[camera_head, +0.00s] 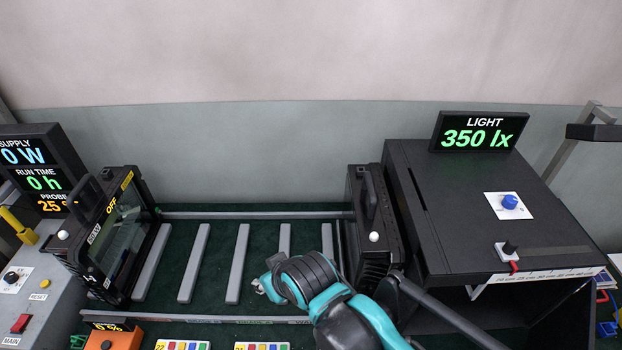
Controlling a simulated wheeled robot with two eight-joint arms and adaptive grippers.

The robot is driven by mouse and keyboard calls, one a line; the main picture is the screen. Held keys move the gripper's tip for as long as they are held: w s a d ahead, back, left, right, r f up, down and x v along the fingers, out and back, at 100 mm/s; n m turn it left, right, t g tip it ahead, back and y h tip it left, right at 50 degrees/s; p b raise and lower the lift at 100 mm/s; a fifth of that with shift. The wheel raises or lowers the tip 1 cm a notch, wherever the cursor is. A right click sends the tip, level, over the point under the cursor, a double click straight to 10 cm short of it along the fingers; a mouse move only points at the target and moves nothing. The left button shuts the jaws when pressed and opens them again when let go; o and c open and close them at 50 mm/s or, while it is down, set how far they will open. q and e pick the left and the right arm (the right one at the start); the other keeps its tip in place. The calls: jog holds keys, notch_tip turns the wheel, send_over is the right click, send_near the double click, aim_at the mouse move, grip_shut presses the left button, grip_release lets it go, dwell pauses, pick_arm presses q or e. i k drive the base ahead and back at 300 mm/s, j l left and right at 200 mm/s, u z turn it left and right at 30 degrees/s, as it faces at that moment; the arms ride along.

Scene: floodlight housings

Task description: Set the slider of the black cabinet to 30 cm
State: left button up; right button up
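The black cabinet (455,215) stands at the right in the head view, its front side open and dark. Its slider has a black knob (509,247) on a white plate with a red pointer (514,267) below it. The pointer stands over the left part of a white centimetre scale (550,275), near the low marks; the exact reading is too small to tell. A teal and dark grey arm of mine reaches in from the bottom middle, left of the cabinet and apart from the slider.
A LIGHT display (478,132) on the cabinet reads 350 lx. A blue dial (509,202) sits on its top. A floodlight housing (375,230) stands close left of the cabinet. A dark bar (450,318) slants across the cabinet's lower front. Another housing (112,235) stands far left.

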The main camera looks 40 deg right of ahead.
aim_at(507, 251)
jog(key=k+j+z, duration=0.1)
jog(key=z, duration=2.6)
